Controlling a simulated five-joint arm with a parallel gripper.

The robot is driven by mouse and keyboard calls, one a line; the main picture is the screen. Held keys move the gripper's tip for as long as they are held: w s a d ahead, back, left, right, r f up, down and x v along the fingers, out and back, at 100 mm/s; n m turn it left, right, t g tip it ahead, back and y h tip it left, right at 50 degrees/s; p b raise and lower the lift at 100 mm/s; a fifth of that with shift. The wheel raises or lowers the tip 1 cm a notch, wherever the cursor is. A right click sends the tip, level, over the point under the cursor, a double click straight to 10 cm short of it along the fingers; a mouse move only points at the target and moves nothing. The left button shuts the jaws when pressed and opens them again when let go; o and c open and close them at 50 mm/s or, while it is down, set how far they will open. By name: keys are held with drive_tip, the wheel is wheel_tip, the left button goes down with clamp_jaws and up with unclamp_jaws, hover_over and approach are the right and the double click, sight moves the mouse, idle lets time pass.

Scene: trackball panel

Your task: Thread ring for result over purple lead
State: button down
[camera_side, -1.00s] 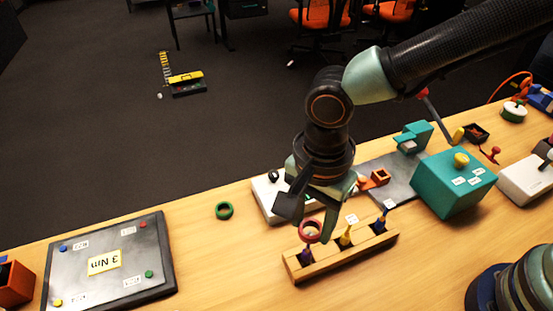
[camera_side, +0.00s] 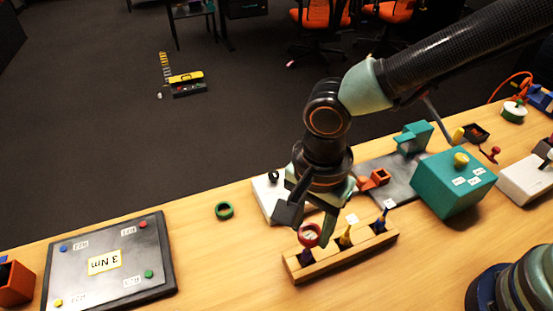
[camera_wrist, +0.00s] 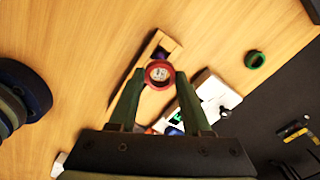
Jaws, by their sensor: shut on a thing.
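My gripper (camera_side: 309,228) is shut on a red ring (camera_side: 300,239), with its two fingertips on opposite sides of the rim. In the wrist view the red ring (camera_wrist: 158,86) sits between the fingertips. The ring is over the left end of a wooden block (camera_side: 345,257). The dark purple lead (camera_side: 306,256) stands at that end, close below the ring. I cannot tell whether its tip is inside the ring. A green ring (camera_side: 224,211) lies flat on the table to the left. It also shows in the wrist view (camera_wrist: 255,60).
A yellow lead (camera_side: 346,236) and a blue lead (camera_side: 380,222) stand farther right on the block. A white device (camera_side: 268,201) is behind my gripper; a green display (camera_wrist: 188,118) shows in the wrist view. A dark panel (camera_side: 110,262) lies left, a teal box (camera_side: 455,188) right.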

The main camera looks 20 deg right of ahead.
sight(307, 252)
drive_tip(key=shift+f, duration=3.15)
unclamp_jaws()
drive_tip(key=shift+r, duration=0.1)
drive_tip(key=shift+r, duration=5.95)
